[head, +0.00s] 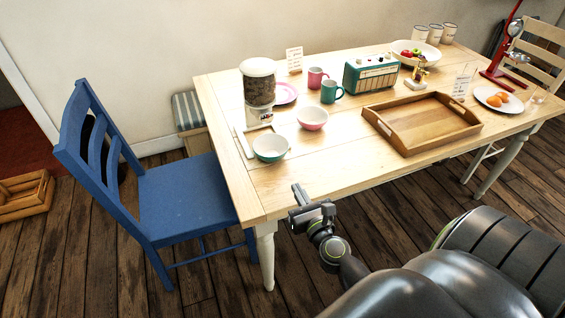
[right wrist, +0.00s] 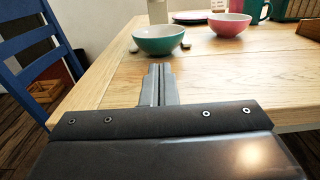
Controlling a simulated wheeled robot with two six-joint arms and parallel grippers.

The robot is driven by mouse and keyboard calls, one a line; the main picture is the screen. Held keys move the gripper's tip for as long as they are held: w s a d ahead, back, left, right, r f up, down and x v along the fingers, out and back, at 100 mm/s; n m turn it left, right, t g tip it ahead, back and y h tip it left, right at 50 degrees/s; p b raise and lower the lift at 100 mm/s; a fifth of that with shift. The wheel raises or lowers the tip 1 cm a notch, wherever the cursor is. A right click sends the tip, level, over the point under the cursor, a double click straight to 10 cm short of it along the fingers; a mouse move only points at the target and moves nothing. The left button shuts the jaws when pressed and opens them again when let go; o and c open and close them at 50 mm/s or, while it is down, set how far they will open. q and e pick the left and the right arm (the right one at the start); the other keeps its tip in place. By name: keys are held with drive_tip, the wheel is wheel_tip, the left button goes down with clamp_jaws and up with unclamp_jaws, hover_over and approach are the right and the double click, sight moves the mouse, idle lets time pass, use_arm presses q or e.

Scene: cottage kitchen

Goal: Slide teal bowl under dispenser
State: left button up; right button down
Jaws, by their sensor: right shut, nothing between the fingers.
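The teal bowl (head: 270,148) stands upright on the table near its left end, just in front of the dispenser. The dispenser (head: 259,88) has a clear hopper of brown bits on a white base. In the right wrist view the teal bowl (right wrist: 158,41) is ahead of the fingertips, with bare table between. Part of the dispenser's white base (right wrist: 157,12) shows behind it. My right gripper (head: 299,190) is shut and empty at the table's front edge, apart from the bowl; it also shows in the right wrist view (right wrist: 160,68). My left gripper is not in view.
A pink bowl (head: 312,119) stands right of the teal bowl. Behind are a pink mug (head: 317,77), a teal mug (head: 330,92) and a radio (head: 371,74). A wooden tray (head: 421,142) lies to the right. A blue chair (head: 187,188) is at the left end.

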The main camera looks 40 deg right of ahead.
approach(272, 146)
drive_tip(key=r, duration=0.1)
drive_tip(key=s+a+r, duration=0.1)
drive_tip(key=r, duration=0.1)
drive_tip(key=shift+s+a+r+p, duration=0.15)
drive_tip(key=shift+s+r+p, duration=0.15)
drive_tip(key=b+x, duration=0.2)
drive_tip(key=x, duration=0.5)
drive_tip(key=shift+w+a+f, duration=0.1)
drive_tip(key=shift+w+f, duration=0.05)
drive_tip(key=shift+w, duration=0.45)
drive_tip(key=shift+s, duration=0.1)
